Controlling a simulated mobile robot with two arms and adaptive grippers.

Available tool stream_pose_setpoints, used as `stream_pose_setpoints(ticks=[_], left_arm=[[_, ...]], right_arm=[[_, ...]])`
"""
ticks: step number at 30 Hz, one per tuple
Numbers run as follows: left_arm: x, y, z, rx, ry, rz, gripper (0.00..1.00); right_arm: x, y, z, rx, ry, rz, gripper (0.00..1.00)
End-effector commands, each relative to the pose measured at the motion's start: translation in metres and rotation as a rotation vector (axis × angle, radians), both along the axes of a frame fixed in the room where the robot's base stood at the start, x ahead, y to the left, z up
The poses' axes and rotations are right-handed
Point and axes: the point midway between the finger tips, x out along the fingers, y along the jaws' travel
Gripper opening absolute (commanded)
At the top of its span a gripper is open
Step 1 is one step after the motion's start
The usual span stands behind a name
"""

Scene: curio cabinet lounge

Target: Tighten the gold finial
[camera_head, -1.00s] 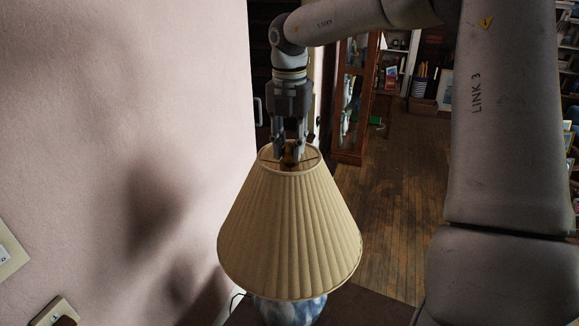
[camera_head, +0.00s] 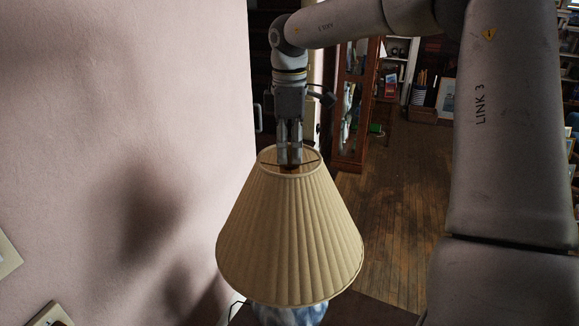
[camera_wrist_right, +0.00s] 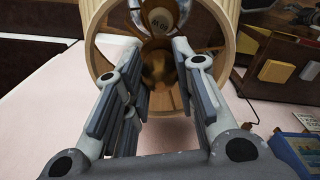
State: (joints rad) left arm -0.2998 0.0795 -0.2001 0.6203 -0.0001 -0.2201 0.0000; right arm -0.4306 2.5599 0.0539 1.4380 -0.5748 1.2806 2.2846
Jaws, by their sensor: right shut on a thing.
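A table lamp has a pleated cream shade (camera_head: 290,240) over a blue and white base (camera_head: 288,314). My right gripper (camera_head: 290,160) points straight down at the shade's open top, its fingertips close together at the rim. In the right wrist view, the gold finial (camera_wrist_right: 154,68) shows as a blurry brass-coloured round shape between the fingertips of my right gripper (camera_wrist_right: 155,72), which is shut on it. The fingers hide the finial in the head view. A bulb (camera_wrist_right: 160,14) shows inside the shade. My left gripper is in neither view.
A pale pink wall (camera_head: 120,130) stands close on the left. A wooden glass-fronted cabinet (camera_head: 352,110) is behind the lamp to the right. Open wooden floor (camera_head: 400,190) lies beyond the lamp. Bookshelves and a box stand at the back.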

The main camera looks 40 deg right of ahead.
Motion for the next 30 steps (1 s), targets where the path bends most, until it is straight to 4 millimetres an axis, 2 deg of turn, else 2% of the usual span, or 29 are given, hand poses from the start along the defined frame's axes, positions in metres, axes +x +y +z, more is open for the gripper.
stream_pose_setpoints(ticks=[10, 20, 21, 24, 30], left_arm=[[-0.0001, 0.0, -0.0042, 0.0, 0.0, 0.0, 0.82], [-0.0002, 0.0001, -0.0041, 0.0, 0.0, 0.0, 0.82], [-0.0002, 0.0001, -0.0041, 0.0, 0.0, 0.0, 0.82], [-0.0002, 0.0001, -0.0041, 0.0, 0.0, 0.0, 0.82], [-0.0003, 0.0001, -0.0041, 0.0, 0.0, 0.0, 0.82]], right_arm=[[0.0001, 0.0, -0.0005, 0.0, 0.0, -0.401, 0.0], [0.0001, -0.0001, -0.0002, 0.0, 0.0, -0.454, 0.0], [0.0001, 0.0, -0.0002, 0.0, 0.0, -0.454, 0.31], [0.0001, -0.0001, -0.0002, 0.0, 0.0, -0.453, 0.42], [0.0001, -0.0001, -0.0003, 0.0, 0.0, -0.452, 0.42]])
